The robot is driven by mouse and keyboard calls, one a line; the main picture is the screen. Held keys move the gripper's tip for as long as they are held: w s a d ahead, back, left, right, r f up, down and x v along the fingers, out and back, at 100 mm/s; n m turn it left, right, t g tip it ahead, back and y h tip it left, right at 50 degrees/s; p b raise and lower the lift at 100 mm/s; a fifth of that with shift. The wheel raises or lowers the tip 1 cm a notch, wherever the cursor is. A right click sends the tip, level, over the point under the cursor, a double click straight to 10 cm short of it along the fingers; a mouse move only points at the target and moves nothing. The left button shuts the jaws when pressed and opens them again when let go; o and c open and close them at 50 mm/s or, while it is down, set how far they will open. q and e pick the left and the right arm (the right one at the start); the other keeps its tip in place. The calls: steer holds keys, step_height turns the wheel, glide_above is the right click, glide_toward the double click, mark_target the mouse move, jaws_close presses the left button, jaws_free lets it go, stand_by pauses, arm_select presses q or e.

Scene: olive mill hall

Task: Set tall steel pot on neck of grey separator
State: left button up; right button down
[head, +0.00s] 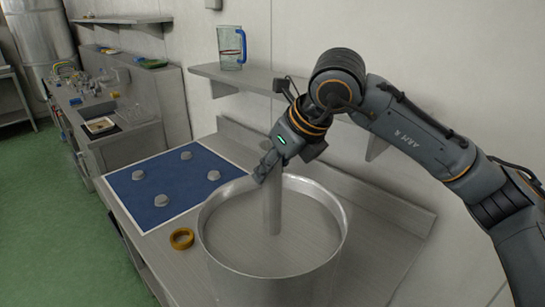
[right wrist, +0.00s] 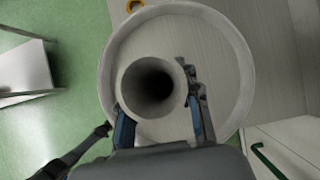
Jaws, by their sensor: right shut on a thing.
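The tall steel pot (head: 272,207) is a narrow, upright grey cylinder. My right gripper (head: 268,166) is shut on its upper part, with a finger on either side in the right wrist view. There the pot's round rim (right wrist: 124,72) faces the camera, and its inside is dark. The pot is within the outline of a wide, round, open steel vessel (head: 340,240), which looks like the grey separator. Its rim also shows in the right wrist view (right wrist: 243,75). I cannot tell whether the pot's lower end touches anything inside. My left gripper is not in view.
A blue mat (head: 135,190) with several grey knobs lies on the bench left of the vessel. A yellow ring (head: 181,238) lies in front of the mat. A jug (head: 231,47) stands on the wall shelf (head: 262,84). A cluttered bench (head: 140,143) stands further back.

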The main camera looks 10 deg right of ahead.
mark_target(272, 183)
steer(key=f+p, duration=0.2)
steer(key=f, duration=0.1)
steer(key=shift+w, duration=0.4)
steer(key=shift+d+f, duration=0.1)
steer(key=shift+f, duration=0.25)
steer(key=c, duration=1.1)
jaws_free()
steer(key=shift+s+f, duration=0.1)
steer(key=shift+f, duration=0.05)
steer(key=shift+o, duration=0.8)
